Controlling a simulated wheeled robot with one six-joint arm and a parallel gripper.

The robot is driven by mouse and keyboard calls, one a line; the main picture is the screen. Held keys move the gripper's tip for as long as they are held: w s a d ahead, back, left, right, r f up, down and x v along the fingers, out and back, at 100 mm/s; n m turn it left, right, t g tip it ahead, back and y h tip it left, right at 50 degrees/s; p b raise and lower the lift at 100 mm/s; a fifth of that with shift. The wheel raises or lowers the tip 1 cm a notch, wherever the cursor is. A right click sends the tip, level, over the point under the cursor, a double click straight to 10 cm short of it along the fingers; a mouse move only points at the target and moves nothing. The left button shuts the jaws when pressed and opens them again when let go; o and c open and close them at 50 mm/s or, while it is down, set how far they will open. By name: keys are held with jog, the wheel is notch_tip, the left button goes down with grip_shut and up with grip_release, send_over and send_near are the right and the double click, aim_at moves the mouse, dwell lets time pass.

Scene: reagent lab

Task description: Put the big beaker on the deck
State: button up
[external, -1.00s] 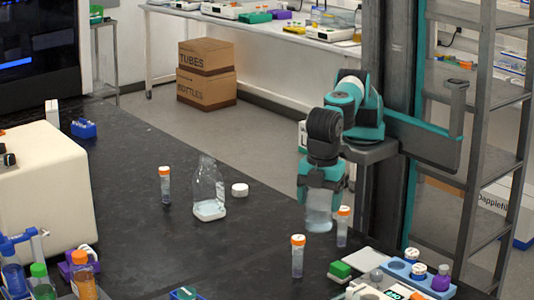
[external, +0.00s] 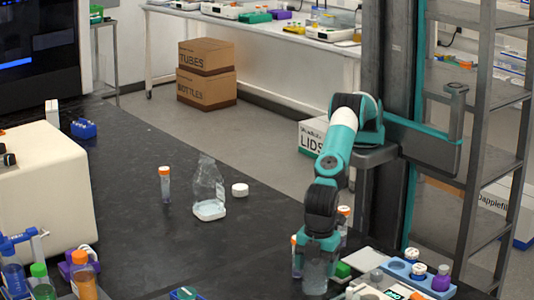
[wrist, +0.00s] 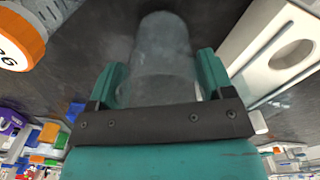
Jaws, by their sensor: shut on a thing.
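My gripper (external: 319,258) is shut on the big beaker (external: 315,278), a clear glass vessel. The beaker hangs upright below the fingers near the front of the black bench, and I cannot tell whether its base touches the bench. In the wrist view the beaker (wrist: 165,50) sits between the two teal fingers of my gripper (wrist: 160,74). Just right of the beaker is a white low unit (external: 365,290) with small items on it. I cannot tell for sure which surface is the deck.
Orange-capped tubes (external: 294,241) stand close behind and left of my gripper, partly hidden by it. A blue rack (external: 420,277) is at the right. The bench between is clear.

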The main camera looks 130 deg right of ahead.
jog(key=shift+f, duration=0.75)
jog(key=shift+f, duration=0.1)
jog(key=o, duration=1)
jog(key=shift+c, duration=0.2)
